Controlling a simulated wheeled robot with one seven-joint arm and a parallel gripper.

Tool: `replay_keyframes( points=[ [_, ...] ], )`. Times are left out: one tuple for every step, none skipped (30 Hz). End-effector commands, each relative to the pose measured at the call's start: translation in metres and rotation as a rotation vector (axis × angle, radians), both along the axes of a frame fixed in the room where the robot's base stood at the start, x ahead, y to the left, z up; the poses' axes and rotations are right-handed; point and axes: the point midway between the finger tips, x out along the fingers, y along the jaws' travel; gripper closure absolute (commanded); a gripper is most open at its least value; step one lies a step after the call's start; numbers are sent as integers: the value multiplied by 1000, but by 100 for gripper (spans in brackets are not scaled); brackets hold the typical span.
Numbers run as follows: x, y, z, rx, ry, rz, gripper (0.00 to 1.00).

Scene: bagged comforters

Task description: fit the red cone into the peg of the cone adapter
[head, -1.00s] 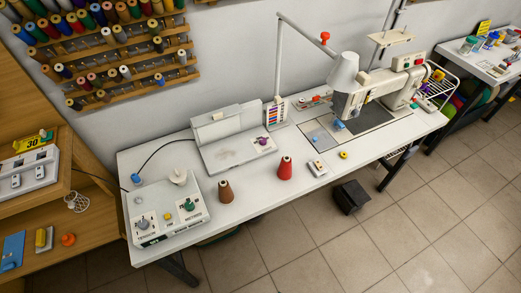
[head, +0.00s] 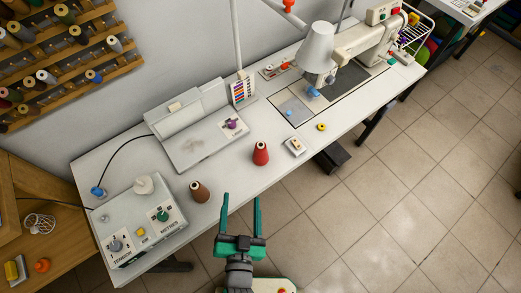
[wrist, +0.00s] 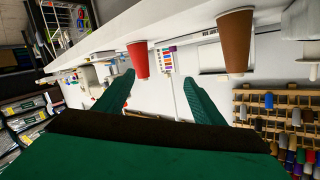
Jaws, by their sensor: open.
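The red cone (head: 261,154) stands upright on the white table near its front edge. It also shows in the wrist view (wrist: 139,60), where the scene is upside down, near the tip of the left finger. My gripper (head: 241,198) is open and empty, at the table's front edge, short of the red cone and apart from it. Its green fingers also show in the wrist view (wrist: 158,78). A white cone-shaped piece (head: 144,185) stands on the grey control box at the table's left end; it looks like the cone adapter, and its peg is not clear.
A brown cone (head: 200,192) stands left of my gripper. The grey control box (head: 140,222) has knobs. A white sewing machine (head: 368,42) and lamp (head: 317,45) stand at the right. A small white switch box (head: 295,146) and yellow ring (head: 321,127) lie right of the red cone.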

Motion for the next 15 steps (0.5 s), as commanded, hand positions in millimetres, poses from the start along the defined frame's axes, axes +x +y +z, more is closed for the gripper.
replay_keyframes(
  points=[
    [21, 11, 4, 44, -16, 10, 37],
    [31, 19, 6, 70, -21, 21, 37],
    [45, 30, 9, 106, -28, 37, 37],
    [56, 37, 12, 130, -32, 51, 37],
    [66, 45, 16, 154, -37, 66, 37],
    [80, 55, 20, 185, -43, 85, 37],
    [90, 61, 25, 204, -48, 100, 37],
    [100, 69, 30, 225, -53, 117, 37],
    [114, 77, 37, 248, -61, 138, 37],
    [123, 84, 42, 266, -66, 157, 37],
    [133, 90, 48, 280, -72, 175, 37],
    [145, 98, 56, 299, -79, 202, 37],
    [154, 104, 63, 311, -83, 224, 37],
    [162, 110, 69, 322, -87, 246, 37],
    [172, 119, 78, 334, -92, 279, 37]
  ],
)
